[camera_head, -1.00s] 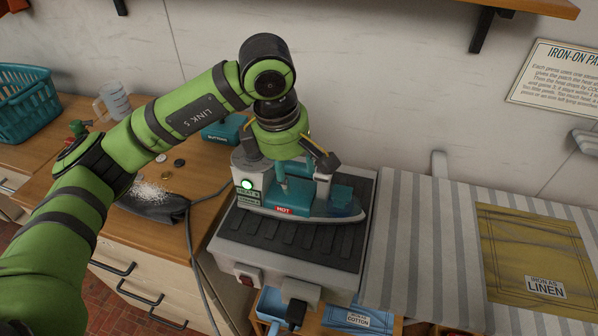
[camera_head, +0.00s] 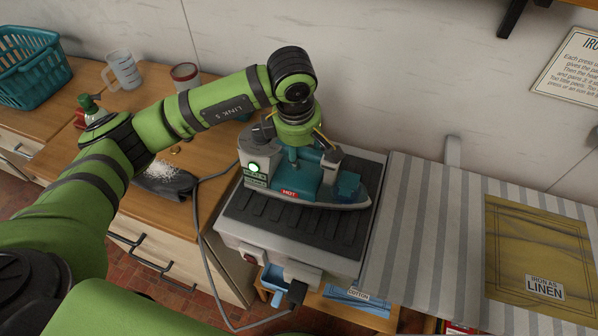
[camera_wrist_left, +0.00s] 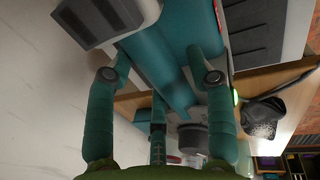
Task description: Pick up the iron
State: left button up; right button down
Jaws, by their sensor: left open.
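The teal and grey iron (camera_head: 346,188) rests flat on the dark ribbed top of a grey stand (camera_head: 232,228). It has a red HOT label and a lit green light, and its tip points right. My left gripper (camera_head: 297,150) is directly above the iron, pointing down, with its fingers spread around the handle area. In the left wrist view, the open fingers (camera_wrist_left: 160,76) straddle the teal handle (camera_wrist_left: 160,70) of the iron. Whether any finger touches it, I cannot tell. My right gripper is not in view.
A striped board (camera_head: 412,235) with a mustard cloth (camera_head: 535,250) lies right of the stand. A grey cord (camera_head: 199,225) loops down its left side. A cup (camera_head: 124,70), a jar (camera_head: 186,76) and a teal basket (camera_head: 30,65) stand on the left counter. A wall is behind.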

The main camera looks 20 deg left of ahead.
pick_arm(q)
grip_shut()
jog(key=shift+w+r, duration=0.1)
jog(key=shift+r, duration=0.2)
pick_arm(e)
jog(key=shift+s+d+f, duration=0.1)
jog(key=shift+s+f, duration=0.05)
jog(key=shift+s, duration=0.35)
